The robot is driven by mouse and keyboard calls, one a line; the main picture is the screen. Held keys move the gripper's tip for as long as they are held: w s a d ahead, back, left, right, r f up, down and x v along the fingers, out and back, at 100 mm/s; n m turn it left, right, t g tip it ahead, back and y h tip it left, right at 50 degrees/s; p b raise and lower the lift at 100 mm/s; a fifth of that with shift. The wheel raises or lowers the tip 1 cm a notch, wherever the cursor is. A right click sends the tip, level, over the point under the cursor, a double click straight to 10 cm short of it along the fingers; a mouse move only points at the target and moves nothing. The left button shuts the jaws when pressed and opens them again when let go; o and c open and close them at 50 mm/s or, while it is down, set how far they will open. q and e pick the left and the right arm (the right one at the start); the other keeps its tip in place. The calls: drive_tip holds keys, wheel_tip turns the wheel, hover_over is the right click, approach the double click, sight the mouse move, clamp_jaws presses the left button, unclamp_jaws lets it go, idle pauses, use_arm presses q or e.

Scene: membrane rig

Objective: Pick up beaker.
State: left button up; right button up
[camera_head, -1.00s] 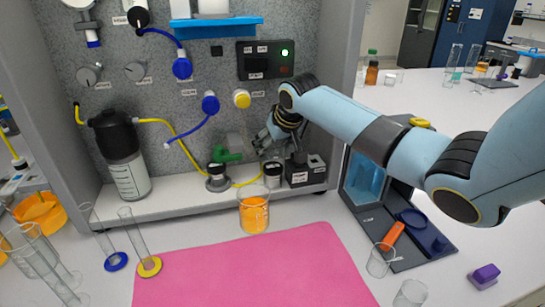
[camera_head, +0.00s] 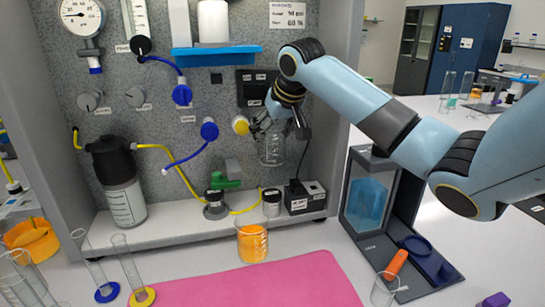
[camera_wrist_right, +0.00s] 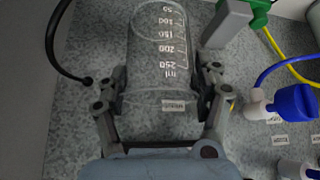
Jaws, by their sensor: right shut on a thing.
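A clear, empty glass beaker (camera_head: 271,150) with white graduations hangs in the air in front of the grey rig panel, above the shelf. My right gripper (camera_head: 270,122) is shut on it near its upper end in the head view. In the right wrist view the beaker (camera_wrist_right: 158,55) sits between the two fingers of my right gripper (camera_wrist_right: 162,98), with marks reading up to 250 ml. A second beaker (camera_head: 252,243), holding orange liquid, stands on the bench in front of the shelf. My left gripper is not in view.
A pink mat (camera_head: 270,285) lies in front. A balance-like enclosure (camera_head: 370,195) and glass cylinders (camera_head: 128,262) stand at the sides.

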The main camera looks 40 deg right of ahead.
drive_tip(key=s+a+b, duration=0.1)
drive_tip(key=s+a, duration=0.3)
drive_tip(key=s, duration=0.4)
drive_tip(key=s+a+b, duration=0.1)
drive_tip(key=s+a, duration=0.4)
drive_tip(key=s, duration=0.4)
drive_tip(key=shift+a+r, duration=0.15)
drive_tip(key=shift+a, duration=0.1)
